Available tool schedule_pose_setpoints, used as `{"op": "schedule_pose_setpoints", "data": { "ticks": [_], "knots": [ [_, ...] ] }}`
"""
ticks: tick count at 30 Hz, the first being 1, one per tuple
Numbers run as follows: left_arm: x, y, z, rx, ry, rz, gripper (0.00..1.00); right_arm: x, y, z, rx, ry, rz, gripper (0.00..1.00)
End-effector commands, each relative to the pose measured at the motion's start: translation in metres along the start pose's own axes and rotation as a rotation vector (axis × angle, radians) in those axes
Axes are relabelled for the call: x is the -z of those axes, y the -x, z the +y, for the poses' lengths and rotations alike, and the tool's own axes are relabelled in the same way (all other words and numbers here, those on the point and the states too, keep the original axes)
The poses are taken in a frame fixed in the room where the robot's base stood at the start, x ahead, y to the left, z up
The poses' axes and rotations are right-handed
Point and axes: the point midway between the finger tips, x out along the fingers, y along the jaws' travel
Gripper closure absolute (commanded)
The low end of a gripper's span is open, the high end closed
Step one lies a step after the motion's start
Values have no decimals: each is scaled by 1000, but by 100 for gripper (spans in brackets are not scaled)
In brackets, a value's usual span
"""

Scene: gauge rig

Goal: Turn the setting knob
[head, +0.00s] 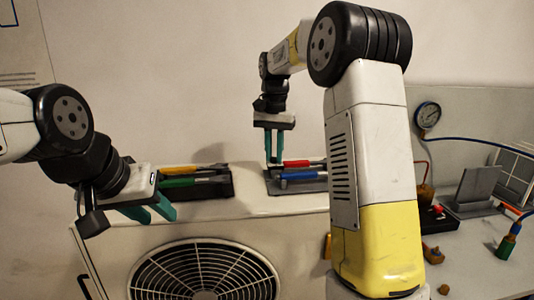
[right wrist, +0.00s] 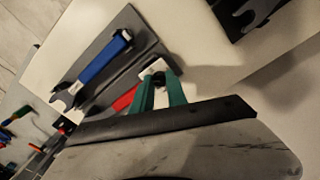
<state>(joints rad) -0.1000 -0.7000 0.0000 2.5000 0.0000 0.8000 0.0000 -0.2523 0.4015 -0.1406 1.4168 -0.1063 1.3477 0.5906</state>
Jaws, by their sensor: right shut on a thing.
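My right gripper (head: 274,158) points down at the left end of the right-hand dark tray (head: 310,187) on top of the white fan unit. My left gripper (head: 160,215) is open and empty in front of the left tray.
A red-handled tool (head: 297,163) and a blue-handled wrench (head: 300,175) lie in the right tray. Green- and yellow-handled tools (head: 180,176) lie in the left tray. The fan grille (head: 203,275) is below. A pressure gauge (head: 427,114) with a blue hose stands at right.

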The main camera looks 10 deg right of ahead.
Motion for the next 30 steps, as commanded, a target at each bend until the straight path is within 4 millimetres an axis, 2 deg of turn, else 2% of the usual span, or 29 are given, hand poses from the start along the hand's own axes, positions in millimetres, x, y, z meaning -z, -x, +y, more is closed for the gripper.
{"op": "schedule_pose_setpoints", "data": {
  "ticks": [9,21,22,25,30],
  "knots": [
    [0,0,0,0,0,0,64,0,0,0,0,-74,1,100],
    [0,0,0,0,0,0,64,0,0,0,0,-80,1,100],
    [0,0,0,0,0,0,64,0,0,0,0,-79,1,80],
    [0,0,0,0,0,0,64,0,0,0,0,-79,1,60],
    [0,0,0,0,0,0,64,0,0,0,0,-79,1,59]
  ]
}}
